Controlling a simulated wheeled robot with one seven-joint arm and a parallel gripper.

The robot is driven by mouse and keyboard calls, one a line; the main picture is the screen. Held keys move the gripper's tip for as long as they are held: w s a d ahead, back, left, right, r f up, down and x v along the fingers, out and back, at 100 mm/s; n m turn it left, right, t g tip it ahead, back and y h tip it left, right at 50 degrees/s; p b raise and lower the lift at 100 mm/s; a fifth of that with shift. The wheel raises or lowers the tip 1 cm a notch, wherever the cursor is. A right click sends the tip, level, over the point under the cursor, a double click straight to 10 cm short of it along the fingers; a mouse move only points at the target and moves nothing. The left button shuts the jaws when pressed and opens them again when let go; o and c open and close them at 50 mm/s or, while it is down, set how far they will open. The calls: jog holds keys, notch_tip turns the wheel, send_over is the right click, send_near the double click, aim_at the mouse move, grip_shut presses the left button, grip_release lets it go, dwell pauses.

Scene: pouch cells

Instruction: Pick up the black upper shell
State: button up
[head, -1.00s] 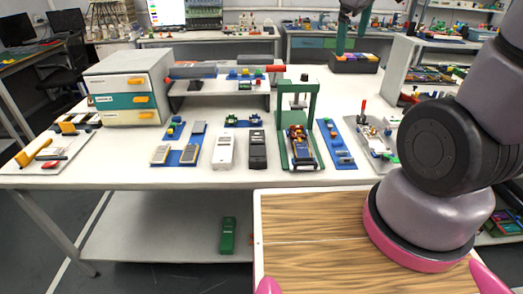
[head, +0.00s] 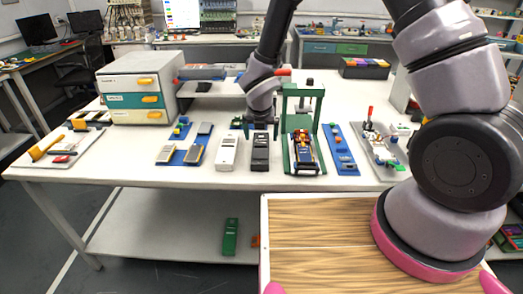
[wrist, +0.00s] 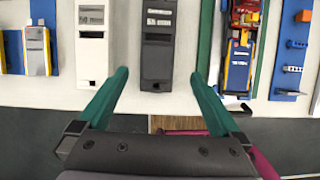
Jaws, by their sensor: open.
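The black upper shell (head: 261,152) lies flat near the front of the white table, just right of a white shell (head: 227,152). In the wrist view the black shell (wrist: 158,48) stands between the lines of my two green fingers, with the white shell (wrist: 92,40) to its left. My gripper (head: 263,127) is open and empty, over the far part of the black shell in the head view. In the wrist view my gripper (wrist: 160,76) has a fingertip on each side of the shell's near end, both apart from it. The fingers partly hide the shell's far end in the head view.
A green press frame (head: 288,130) stands close to the right of the black shell. Blue trays with parts (head: 183,152) lie to the left, and a blue strip (head: 340,150) lies to the right. A drawer unit (head: 137,88) stands at the back left.

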send_over(260, 151)
jog(key=s, duration=0.3)
notch_tip(260, 151, down, 5)
jog(key=shift+w+r, duration=0.1)
jog(key=shift+w, duration=0.05)
jog(key=shift+x, duration=3.1)
jog(key=shift+w, duration=0.2)
jog(key=shift+c, duration=0.3)
jog(key=c, duration=1.2)
jog(key=shift+r, duration=5.1)
